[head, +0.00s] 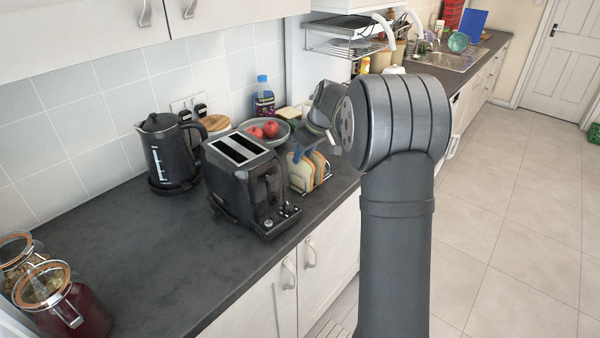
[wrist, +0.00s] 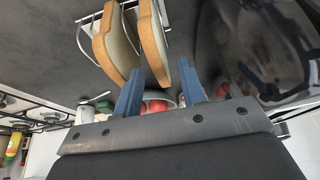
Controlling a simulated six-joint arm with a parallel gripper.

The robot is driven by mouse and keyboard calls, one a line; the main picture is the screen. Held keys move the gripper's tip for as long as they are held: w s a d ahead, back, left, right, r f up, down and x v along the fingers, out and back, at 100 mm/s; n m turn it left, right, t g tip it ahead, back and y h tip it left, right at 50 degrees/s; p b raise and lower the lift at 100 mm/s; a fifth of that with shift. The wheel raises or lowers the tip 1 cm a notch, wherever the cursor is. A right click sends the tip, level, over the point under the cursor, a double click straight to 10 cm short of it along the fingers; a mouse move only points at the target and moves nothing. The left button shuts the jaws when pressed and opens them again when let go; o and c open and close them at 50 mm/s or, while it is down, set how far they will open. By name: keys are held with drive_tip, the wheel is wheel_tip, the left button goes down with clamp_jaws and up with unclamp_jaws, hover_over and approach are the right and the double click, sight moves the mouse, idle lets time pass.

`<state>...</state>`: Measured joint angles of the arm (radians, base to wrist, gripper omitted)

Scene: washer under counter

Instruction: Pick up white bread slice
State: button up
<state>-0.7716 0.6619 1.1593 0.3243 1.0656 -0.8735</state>
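Several bread slices (head: 302,175) with pale faces and brown crusts stand upright in a wire rack (head: 328,178) to the right of the toaster. My gripper (head: 308,148) is over the rack, pointing down at the bread. In the wrist view its two blue fingers (wrist: 160,68) are apart, around the line of the middle slice. I cannot tell whether they touch any bread.
A black toaster (head: 238,180) stands close left of the rack, with a black kettle (head: 168,150) behind it. A bowl of red fruit (head: 268,130) and a dark bottle (head: 264,98) are behind the rack. The counter's front left (head: 150,265) is mostly clear; jars (head: 60,300) stand at its near end.

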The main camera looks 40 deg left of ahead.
drive_tip(key=x, duration=0.3)
drive_tip(key=shift+a+f, duration=0.15)
drive_tip(key=shift+f, duration=0.05)
clamp_jaws()
wheel_tip(320, 180, up, 13)
idle(0.8)
